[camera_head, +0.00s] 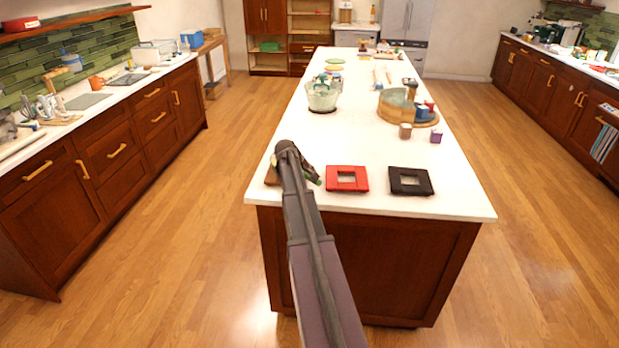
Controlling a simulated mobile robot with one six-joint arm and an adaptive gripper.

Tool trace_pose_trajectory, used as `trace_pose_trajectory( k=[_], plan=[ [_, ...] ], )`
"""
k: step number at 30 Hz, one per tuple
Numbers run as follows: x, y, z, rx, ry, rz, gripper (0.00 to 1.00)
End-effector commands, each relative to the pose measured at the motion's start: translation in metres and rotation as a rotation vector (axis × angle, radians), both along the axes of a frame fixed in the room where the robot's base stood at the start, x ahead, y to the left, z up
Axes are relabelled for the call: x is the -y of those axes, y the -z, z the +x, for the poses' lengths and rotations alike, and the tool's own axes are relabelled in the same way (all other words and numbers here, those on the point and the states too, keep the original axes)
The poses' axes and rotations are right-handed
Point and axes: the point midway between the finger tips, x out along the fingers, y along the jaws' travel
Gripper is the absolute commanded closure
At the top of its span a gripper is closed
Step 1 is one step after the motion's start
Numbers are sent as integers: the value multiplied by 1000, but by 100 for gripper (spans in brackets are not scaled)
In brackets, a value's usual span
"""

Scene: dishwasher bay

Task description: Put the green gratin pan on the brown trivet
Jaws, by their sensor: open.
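My arm reaches over the near end of the white island, and my gripper (296,160) is low over its near left corner. It is open, but its fingers are mostly hidden by my wrist. A brown edge of what looks like the brown trivet (271,176) shows just left of my arm. A small green part, apparently the green gratin pan (313,176), shows just right of my gripper. The rest of both is hidden behind my arm. I cannot tell whether the pan rests on the trivet or whether my gripper touches it.
A red square trivet (347,171) and a black one (410,181) lie to the right on the island (450,203). The counter between is mostly clear.

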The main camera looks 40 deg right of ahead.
Motion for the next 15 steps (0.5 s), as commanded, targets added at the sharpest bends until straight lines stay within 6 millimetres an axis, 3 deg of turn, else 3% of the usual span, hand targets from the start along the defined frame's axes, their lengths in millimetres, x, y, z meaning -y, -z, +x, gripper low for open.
trace_pose_trajectory(
  k=[15],
  plan=[
    [-22, -37, -1, 1, -1, 0, 34]
  ],
)
